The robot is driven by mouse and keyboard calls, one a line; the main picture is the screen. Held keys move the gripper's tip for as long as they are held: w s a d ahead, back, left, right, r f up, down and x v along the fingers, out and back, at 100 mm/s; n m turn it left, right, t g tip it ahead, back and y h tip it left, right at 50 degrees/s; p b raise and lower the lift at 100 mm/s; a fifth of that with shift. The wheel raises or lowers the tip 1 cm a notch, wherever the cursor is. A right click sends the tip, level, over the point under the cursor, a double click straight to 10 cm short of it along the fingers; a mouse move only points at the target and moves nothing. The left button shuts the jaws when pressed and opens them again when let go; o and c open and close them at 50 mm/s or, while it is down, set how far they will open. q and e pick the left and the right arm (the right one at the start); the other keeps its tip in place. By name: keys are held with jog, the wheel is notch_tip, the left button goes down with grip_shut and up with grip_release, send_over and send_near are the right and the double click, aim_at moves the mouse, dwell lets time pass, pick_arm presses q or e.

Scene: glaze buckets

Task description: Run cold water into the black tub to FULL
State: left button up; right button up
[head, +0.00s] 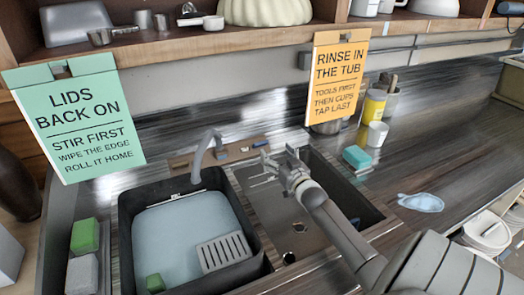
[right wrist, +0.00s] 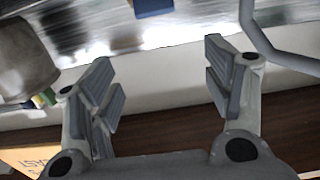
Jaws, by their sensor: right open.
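The black tub (head: 127,222) stands at the left of the sink in the head view, with a flat pale blue surface (head: 180,232), apparently water, below its rim. A small pale mark shows on its far inner wall; I cannot read it. The grey tap spout (head: 205,150) curves over the tub's back edge, and I cannot make out a stream. A grey pipe, likely the spout, shows in the right wrist view (right wrist: 275,42). My right gripper (head: 266,173) is open and empty over the sink's back left, right of the spout. My left gripper is out of view.
A steel sink basin (head: 275,215) lies under my right arm. A slatted grey piece (head: 223,252) and a green block (head: 155,283) are in the tub. A wooden ledge (head: 238,152) runs behind. Signs hang from the shelf. The counter at right is mostly clear.

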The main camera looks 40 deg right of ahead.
aim_at(262, 143)
pick_arm(q)
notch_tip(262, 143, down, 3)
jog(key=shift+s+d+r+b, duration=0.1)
jog(key=shift+b, duration=0.8)
pick_arm(e)
jog(key=w+d+f, duration=0.1)
jog(key=w, duration=0.2)
jog(key=w+d+f, duration=0.1)
jog(key=w, duration=0.3)
jog(key=w+d+f, duration=0.1)
jog(key=w, duration=0.2)
jog(key=shift+w+d+f, duration=0.1)
jog(key=shift+w+d, duration=0.1)
jog(key=shift+w, duration=0.1)
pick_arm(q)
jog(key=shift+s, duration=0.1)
pick_arm(e)
jog(key=c, duration=1)
